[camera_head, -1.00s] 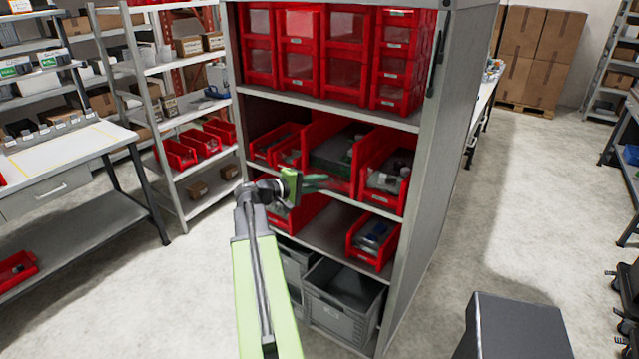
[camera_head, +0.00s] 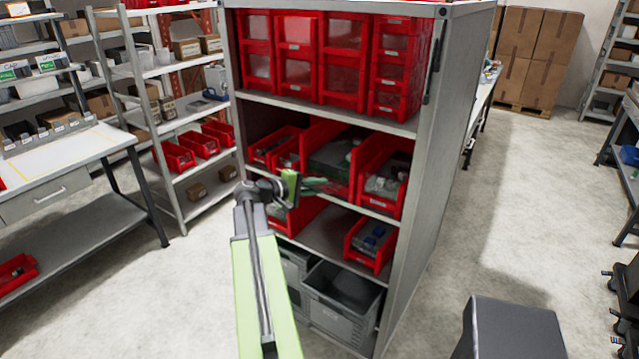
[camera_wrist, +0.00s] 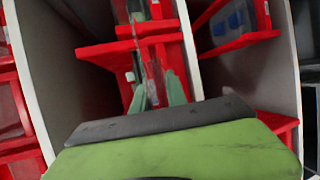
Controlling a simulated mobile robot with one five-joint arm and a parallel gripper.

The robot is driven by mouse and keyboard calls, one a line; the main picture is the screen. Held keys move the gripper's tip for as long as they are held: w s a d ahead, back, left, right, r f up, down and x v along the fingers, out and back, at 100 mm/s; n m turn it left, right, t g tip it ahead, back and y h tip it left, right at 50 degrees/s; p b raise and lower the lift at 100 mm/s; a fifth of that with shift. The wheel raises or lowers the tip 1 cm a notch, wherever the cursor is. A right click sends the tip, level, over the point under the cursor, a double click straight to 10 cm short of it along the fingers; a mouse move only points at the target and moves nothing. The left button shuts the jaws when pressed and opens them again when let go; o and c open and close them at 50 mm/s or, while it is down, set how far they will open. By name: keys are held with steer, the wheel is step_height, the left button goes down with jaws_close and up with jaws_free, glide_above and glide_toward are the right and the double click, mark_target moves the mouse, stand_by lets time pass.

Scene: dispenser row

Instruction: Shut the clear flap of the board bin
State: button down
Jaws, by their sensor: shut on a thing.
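The board bin (camera_head: 345,135) is the wide red bin in the middle of the cabinet's upper open shelf, with dark green boards inside. It shows in the wrist view as red walls (camera_wrist: 108,52) ahead of my gripper. The clear flap (camera_wrist: 154,78) shows there as a thin, see-through pane, nearly edge-on. My gripper (camera_wrist: 158,92) has its two pale green fingers on either side of this pane, shut on it. In the head view my gripper (camera_head: 322,185) is at the front of the bin. The flap is too faint there to tell its angle.
A red bin with parts (camera_head: 384,180) stands right of the board bin, and smaller red bins (camera_head: 275,146) stand left. The shelf edge (camera_head: 345,196) runs below. Red drawers (camera_head: 340,55) sit above and grey crates (camera_head: 342,315) below. Open floor lies left of the cabinet.

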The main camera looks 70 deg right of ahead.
mark_target(318, 177)
steer(key=r+p, duration=0.1)
steer(key=p, duration=0.1)
steer(key=r+y+p, duration=0.1)
steer(key=p, duration=0.1)
steer(key=r+p, duration=0.1)
steer(key=p, duration=0.1)
steer(key=shift+d+n+t+y, duration=0.25)
steer(key=shift+n+t+y, duration=0.05)
steer(key=shift+t+y, duration=0.1)
steer(key=r+y+p, duration=0.1)
steer(key=p, duration=0.2)
steer(key=d+t+y+p, duration=0.1)
steer(key=p, duration=0.2)
steer(key=shift+s+r+n, duration=0.1)
steer(key=shift+r+n, duration=0.3)
steer(key=y+p, duration=0.1)
steer(key=p, duration=0.1)
steer(key=d+r+t+y+p, duration=0.1)
steer(key=p, duration=0.1)
steer(key=d+y+p, duration=0.1)
steer(key=shift+s+r+n+p, duration=0.2)
steer(key=shift+n+p, duration=0.2)
steer(key=shift+d+f+y, duration=0.1)
steer(key=shift+d+y, duration=0.1)
steer(key=shift+y, duration=0.1)
steer(key=shift+s+d, duration=0.25)
steer(key=shift+d, duration=0.15)
